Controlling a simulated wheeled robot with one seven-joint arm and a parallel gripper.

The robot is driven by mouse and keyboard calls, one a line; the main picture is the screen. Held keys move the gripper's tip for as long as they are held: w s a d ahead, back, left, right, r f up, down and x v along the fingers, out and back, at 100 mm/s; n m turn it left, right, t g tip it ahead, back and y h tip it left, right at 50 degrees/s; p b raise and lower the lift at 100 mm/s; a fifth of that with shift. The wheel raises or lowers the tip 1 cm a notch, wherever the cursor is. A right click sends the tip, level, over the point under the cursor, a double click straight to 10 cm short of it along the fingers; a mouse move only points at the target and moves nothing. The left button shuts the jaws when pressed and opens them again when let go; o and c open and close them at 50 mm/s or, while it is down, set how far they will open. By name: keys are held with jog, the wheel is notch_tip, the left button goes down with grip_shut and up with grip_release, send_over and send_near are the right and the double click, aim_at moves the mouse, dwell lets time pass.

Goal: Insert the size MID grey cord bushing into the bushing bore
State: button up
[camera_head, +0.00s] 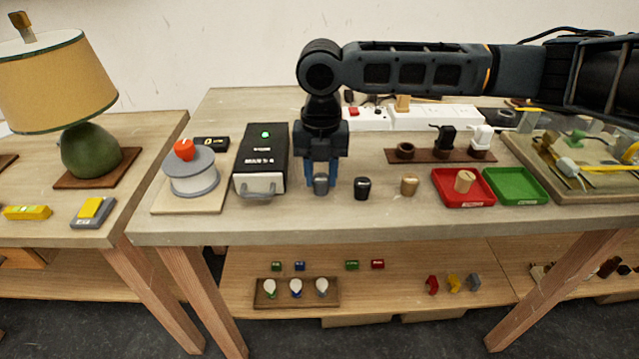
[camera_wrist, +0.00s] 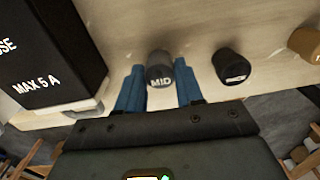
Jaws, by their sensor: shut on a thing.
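The grey cord bushing (camera_wrist: 159,72), marked MID, stands between the two blue fingers of my gripper (camera_wrist: 160,88) in the wrist view. In the head view my gripper (camera_head: 322,178) points straight down near the table's front edge, shut on the grey bushing (camera_head: 321,186). The bushing is at or very near the tabletop; I cannot tell whether it touches it. I cannot clearly pick out the bushing bore in either view.
A black bushing (camera_head: 362,188) and a tan one (camera_head: 409,186) stand to the right. A black fuse box (camera_head: 262,155) with a grey handle is close on the left. A red tray (camera_head: 450,198) and a green tray (camera_head: 516,186) lie farther right.

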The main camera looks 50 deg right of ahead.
aim_at(321, 178)
jog(key=shift+c, duration=0.9)
jog(key=shift+r+p, duration=2.05)
jog(key=shift+r, duration=0.45)
